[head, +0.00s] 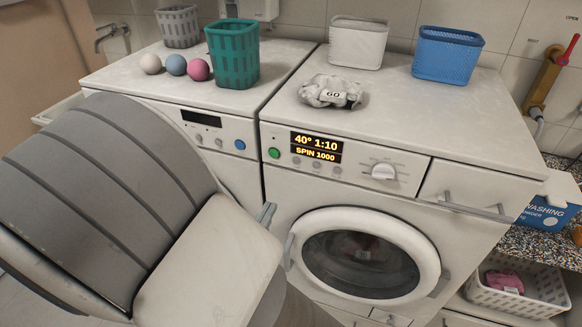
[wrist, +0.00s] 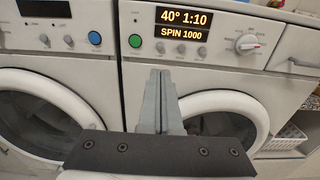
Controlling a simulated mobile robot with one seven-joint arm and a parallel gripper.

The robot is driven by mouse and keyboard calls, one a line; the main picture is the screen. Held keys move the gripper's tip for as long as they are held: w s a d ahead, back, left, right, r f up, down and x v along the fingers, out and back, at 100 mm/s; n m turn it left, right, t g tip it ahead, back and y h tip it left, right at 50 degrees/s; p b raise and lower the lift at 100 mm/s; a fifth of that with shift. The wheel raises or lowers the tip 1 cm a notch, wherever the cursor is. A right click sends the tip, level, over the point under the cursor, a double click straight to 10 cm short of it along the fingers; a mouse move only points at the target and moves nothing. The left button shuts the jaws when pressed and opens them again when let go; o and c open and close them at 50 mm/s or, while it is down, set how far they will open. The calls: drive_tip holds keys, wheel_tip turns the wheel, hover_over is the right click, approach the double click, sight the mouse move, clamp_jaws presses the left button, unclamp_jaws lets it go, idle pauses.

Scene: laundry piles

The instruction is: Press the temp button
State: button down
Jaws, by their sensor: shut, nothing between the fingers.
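The right washing machine's panel has a display (head: 316,147) reading 40° 1:10 and SPIN 1000; it also shows in the wrist view (wrist: 183,25). Below it sit several small grey round buttons (head: 316,165), in the wrist view too (wrist: 181,49). Their labels are too small to read, so I cannot tell which is temp. A green button (head: 274,153) is left of the display. My gripper (wrist: 160,73) is shut and empty, its tips appearing just below the panel's left part in the wrist view. In the head view my arm hides most of it.
A white dial (head: 383,171) and a drawer handle (head: 474,207) are right of the display. The round door (head: 360,253) is below. A second machine with a blue button (head: 240,145) stands left. A grey cloth (head: 331,91) and baskets (head: 447,55) lie on top.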

sight(296, 160)
drive_tip(key=x, duration=1.4)
drive_tip(key=shift+w, duration=0.15)
drive_tip(key=shift+w+d, duration=0.2)
drive_tip(key=shift+w, duration=0.05)
drive_tip(key=shift+w+r, duration=0.15)
drive_tip(key=shift+w, duration=0.1)
drive_tip(key=shift+d, duration=0.1)
drive_tip(key=shift+s+p, duration=0.1)
drive_tip(key=shift+p, duration=0.2)
